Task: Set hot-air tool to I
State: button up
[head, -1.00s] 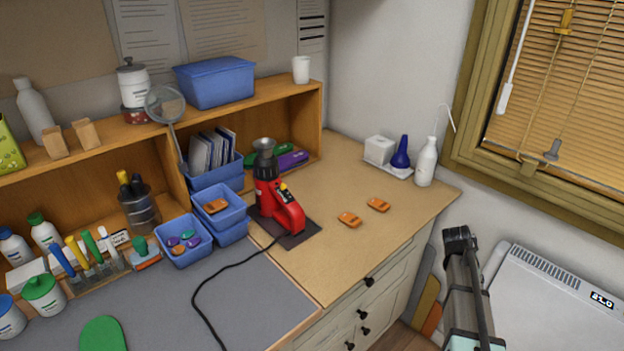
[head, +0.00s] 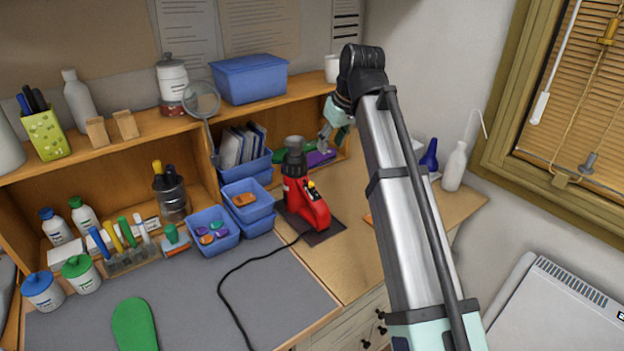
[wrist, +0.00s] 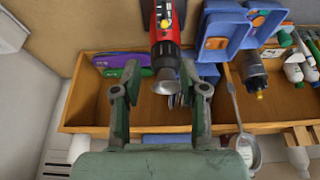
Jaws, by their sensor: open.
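The red hot-air tool (head: 305,203) stands upright on a dark mat (head: 325,236) on the wooden worktop, its dark nozzle pointing up. A small yellow and black control (head: 312,188) shows on its side; its marking is too small to read. In the wrist view the tool (wrist: 165,38) enters from the top, with the control (wrist: 164,20) near the upper edge. My gripper (wrist: 160,72) is open and empty, its two fingers on either side of the nozzle's place in the picture, apart from the tool. In the head view my gripper (head: 337,122) is partly hidden behind my arm.
Blue bins (head: 212,228) stand left of the tool, and the wooden shelf (head: 290,105) is behind it. A black cable (head: 235,270) runs over the grey mat. A white bottle (head: 454,168) stands at the right. The wood right of the tool is mostly clear.

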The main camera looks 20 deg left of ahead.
jog(key=p, duration=0.4)
send_near(312, 183)
jog(key=x, duration=0.8)
jog(key=shift+a+f, duration=0.1)
jog(key=shift+f, duration=0.1)
jog(key=shift+s, duration=0.1)
grip_shut()
